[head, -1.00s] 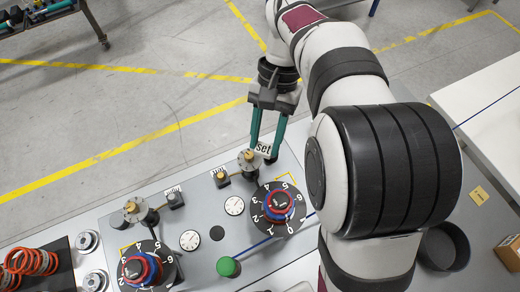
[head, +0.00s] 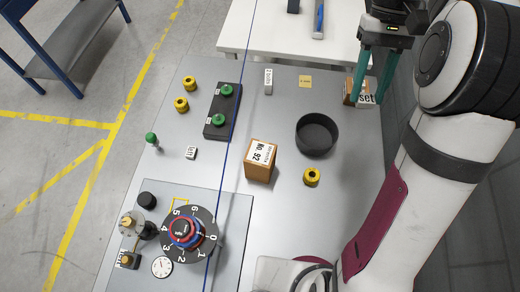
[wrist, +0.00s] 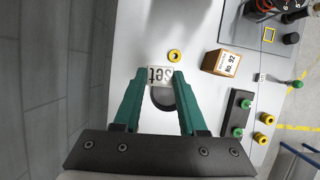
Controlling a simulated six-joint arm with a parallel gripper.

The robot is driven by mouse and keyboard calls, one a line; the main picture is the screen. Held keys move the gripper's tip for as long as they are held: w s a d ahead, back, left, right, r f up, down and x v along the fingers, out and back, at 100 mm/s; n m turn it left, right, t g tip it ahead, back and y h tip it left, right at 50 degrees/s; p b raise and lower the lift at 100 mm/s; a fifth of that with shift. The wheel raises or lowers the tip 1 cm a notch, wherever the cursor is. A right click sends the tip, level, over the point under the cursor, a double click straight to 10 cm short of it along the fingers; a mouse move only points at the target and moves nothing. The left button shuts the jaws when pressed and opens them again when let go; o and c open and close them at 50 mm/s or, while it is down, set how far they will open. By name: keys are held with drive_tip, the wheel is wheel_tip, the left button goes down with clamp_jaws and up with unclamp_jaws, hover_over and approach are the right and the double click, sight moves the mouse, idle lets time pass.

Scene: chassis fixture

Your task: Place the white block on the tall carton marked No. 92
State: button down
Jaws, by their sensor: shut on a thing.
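The white block (head: 367,99), lettered "set", is between the fingertips of my gripper (head: 364,101). In the wrist view the gripper (wrist: 157,73) is shut on the same block (wrist: 160,77), whose lettering appears upside down. The tall carton marked No. 92 (head: 259,171) is brown with a white label and stands upright on the grey table, left of and nearer than my gripper. It also shows in the wrist view (wrist: 219,64), up and to the right of the held block. Its top looks bare. Block and carton are well apart.
A black round bowl (head: 317,148) and a yellow ring (head: 311,177) stand right of the carton. Another brown carton (head: 349,91) is partly hidden behind my fingers. A black rack (head: 222,122) with green knobs is left; a dial panel (head: 232,235) is at the front.

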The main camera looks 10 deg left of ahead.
drive_tip(key=s+d+m, duration=0.1)
drive_tip(key=d+m, duration=0.1)
drive_tip(key=m+t+y, duration=0.1)
drive_tip(key=m+y, duration=0.3)
drive_tip(key=m, duration=0.4)
hover_over(259, 154)
drive_tip(key=w+d, duration=0.1)
wheel_tip(259, 154, down, 12)
drive_tip(key=shift+d+f, duration=0.1)
drive_tip(key=shift+f, duration=0.05)
wheel_tip(259, 154, down, 3)
drive_tip(key=shift+f, duration=0.1)
drive_tip(key=shift+f+t, duration=0.3)
drive_tip(key=shift+f, duration=0.1)
drive_tip(key=shift+c, duration=2.3)
unclamp_jaws()
drive_tip(key=shift+f, duration=0.1)
